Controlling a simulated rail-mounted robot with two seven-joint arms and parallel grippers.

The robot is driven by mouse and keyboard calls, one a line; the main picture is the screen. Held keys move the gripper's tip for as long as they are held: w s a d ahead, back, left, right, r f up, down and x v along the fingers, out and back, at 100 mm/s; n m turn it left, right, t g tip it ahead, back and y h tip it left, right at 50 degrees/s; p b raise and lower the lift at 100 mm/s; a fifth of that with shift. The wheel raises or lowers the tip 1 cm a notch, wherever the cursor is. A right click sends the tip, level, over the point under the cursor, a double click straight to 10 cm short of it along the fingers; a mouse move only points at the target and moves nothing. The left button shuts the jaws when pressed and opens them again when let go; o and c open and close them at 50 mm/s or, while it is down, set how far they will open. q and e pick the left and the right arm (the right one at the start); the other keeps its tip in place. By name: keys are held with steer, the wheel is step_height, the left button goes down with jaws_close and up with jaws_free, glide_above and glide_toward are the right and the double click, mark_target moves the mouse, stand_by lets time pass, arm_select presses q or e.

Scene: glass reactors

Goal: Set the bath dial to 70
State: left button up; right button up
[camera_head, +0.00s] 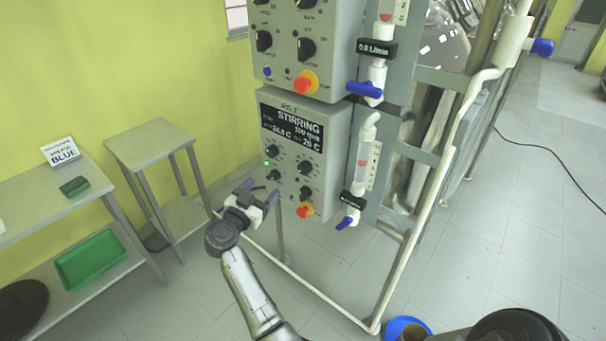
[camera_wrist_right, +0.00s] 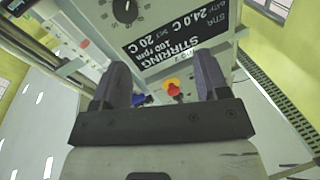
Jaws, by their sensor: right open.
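The lower control box (camera_head: 345,130) has a dark display (camera_head: 291,127) with STIRRING, 100 rpm and a 20 C setting. Several black dials sit below it, including an upper right dial (camera_head: 305,168) and a lower right dial (camera_head: 305,193). Their labels are too small to read, so I cannot tell which is the bath dial. My right gripper (camera_head: 258,192) is open and empty, in front of the panel's lower left, apart from the dials. The right wrist view, upside down, shows its spread fingers (camera_wrist_right: 158,85), the display (camera_wrist_right: 180,38) and one dial (camera_wrist_right: 125,9). My left gripper is out of view.
A red stop button (camera_head: 303,211) is at the box's lower edge. A similar box (camera_head: 340,60) is above. A flowmeter with a blue valve (camera_head: 346,222) and pale frame pipes (camera_head: 425,215) stand at right. A small table (camera_head: 150,142) is at left.

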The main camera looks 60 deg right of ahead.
mark_target(302, 170)
steer(key=s+d+g, duration=0.1)
steer(key=d, duration=0.3)
steer(key=s+d+f+n+g+b, duration=0.1)
steer(key=d, duration=0.3)
steer(key=s+d+n+g+y+b, duration=0.1)
steer(key=s+d, duration=0.1)
steer(key=d, duration=0.2)
steer(key=shift+f, duration=0.15)
steer(key=shift+d+b, duration=0.35)
steer(key=shift+d, duration=0.5)
steer(key=c, duration=0.9)
